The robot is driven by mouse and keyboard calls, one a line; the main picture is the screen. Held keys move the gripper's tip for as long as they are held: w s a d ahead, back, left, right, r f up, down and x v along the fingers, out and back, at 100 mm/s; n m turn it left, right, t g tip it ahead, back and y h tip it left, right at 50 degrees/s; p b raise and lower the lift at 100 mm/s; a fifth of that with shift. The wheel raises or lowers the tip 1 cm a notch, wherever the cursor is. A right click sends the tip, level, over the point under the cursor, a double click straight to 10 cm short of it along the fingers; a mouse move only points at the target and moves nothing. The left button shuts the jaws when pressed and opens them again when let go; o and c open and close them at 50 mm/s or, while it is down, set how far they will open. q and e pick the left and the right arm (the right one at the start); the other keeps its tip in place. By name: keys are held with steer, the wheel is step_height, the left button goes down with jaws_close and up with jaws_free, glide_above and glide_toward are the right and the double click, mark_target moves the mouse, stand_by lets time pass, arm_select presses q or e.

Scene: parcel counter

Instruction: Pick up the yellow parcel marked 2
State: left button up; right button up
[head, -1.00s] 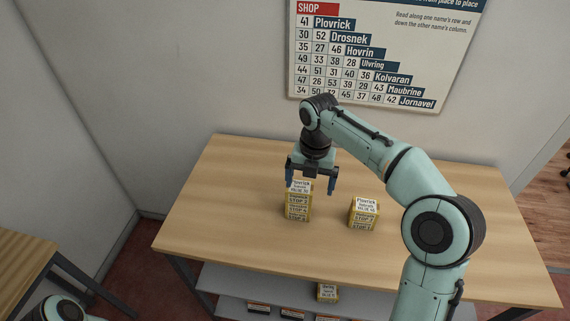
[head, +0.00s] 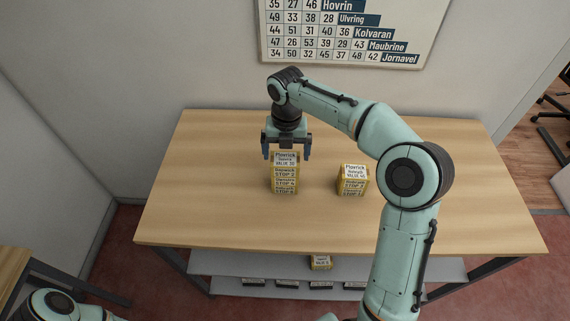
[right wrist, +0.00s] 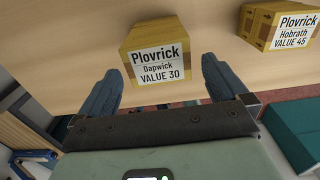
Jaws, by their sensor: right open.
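A yellow parcel (head: 285,172) stands on the table at the left and looks like the upper of two stacked parcels. Its side seems to read STOP 2, with a lower STOP line under it, but the print is small. Its top label reads Plovrick, Dapwick, VALUE 30 in the right wrist view (right wrist: 155,60). My right gripper (head: 286,154) is open and empty, pointing down over this parcel. In the right wrist view the parcel lies between and beyond the fingertips (right wrist: 160,75). My left gripper is out of view.
Another yellow parcel (head: 352,181), labelled Plovrick, Hobrath, VALUE 45, stands to the right with a gap between. One more yellow parcel (head: 320,262) sits on the grey shelf (head: 225,265) below. The wooden table (head: 450,215) is otherwise clear. A chart (head: 430,30) hangs behind.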

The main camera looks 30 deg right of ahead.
mark_target(285, 159)
step_height(285, 159, down, 5)
steer(key=shift+w+a+r, duration=0.1)
steer(key=shift+r, duration=0.05)
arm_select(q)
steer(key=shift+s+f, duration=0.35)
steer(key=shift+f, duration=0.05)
arm_select(e)
steer(key=shift+c, duration=0.3)
steer(key=c, duration=0.8)
steer(key=shift+r, duration=0.15)
